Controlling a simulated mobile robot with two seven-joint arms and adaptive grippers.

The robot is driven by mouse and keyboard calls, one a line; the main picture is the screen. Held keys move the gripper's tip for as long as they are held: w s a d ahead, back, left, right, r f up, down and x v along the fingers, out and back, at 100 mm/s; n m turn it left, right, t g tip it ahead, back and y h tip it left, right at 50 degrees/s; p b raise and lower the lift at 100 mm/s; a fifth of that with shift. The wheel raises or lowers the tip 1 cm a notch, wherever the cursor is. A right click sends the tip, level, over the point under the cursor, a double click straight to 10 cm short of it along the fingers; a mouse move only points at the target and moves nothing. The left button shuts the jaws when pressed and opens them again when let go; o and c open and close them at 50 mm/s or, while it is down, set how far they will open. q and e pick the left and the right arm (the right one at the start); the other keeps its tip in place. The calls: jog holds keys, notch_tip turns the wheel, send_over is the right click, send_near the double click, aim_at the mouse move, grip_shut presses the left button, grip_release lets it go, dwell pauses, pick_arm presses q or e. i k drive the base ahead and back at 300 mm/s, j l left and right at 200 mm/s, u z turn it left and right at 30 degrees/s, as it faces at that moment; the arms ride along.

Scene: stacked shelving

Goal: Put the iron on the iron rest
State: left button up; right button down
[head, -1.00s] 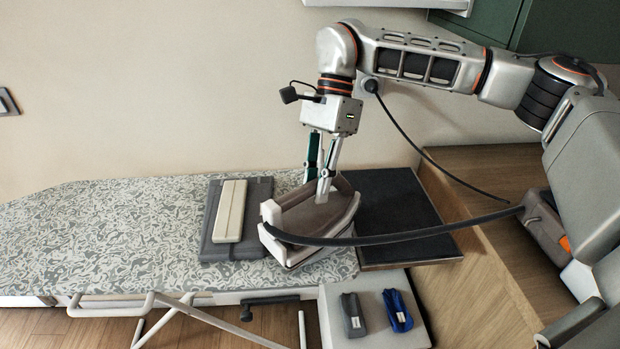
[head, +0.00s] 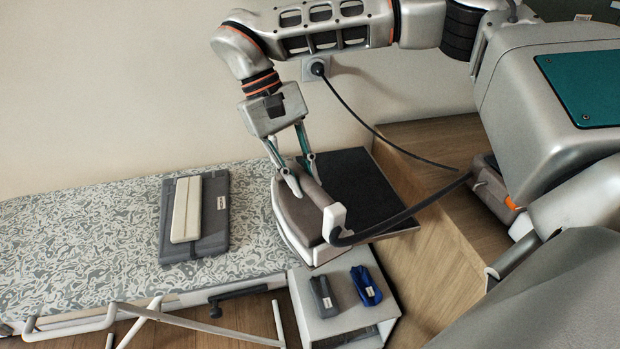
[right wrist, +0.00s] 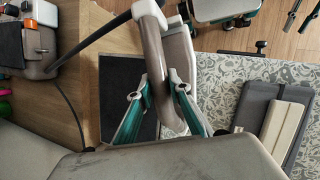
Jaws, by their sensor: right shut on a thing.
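The iron (head: 296,222), grey and white with a dark cord, is held by its handle in my right gripper (head: 303,181). The gripper's fingers are closed around the handle. In the right wrist view the iron (right wrist: 180,58) lies beyond the fingertips (right wrist: 158,86). The iron rest, a flat black pad (head: 352,185), is at the right end of the ironing board. The iron is at the pad's left side and hides part of it; I cannot tell whether they touch. The pad also shows in the right wrist view (right wrist: 122,82). My left gripper is out of view.
A dark grey folded cloth with a cream folded piece (head: 187,208) lies on the patterned board (head: 110,235). A small white stand (head: 342,318) in front holds a grey pouch (head: 324,297) and a blue pouch (head: 366,286). The cord (head: 405,213) runs right. A wall lies behind.

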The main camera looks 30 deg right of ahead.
aim_at(339, 188)
jog(key=z, duration=0.4)
jog(key=j+z, duration=0.15)
jog(key=z, duration=0.25)
jog(key=j+z, duration=0.1)
jog(key=z, duration=0.3)
jog(key=k+j, duration=0.1)
jog(key=j, duration=0.35)
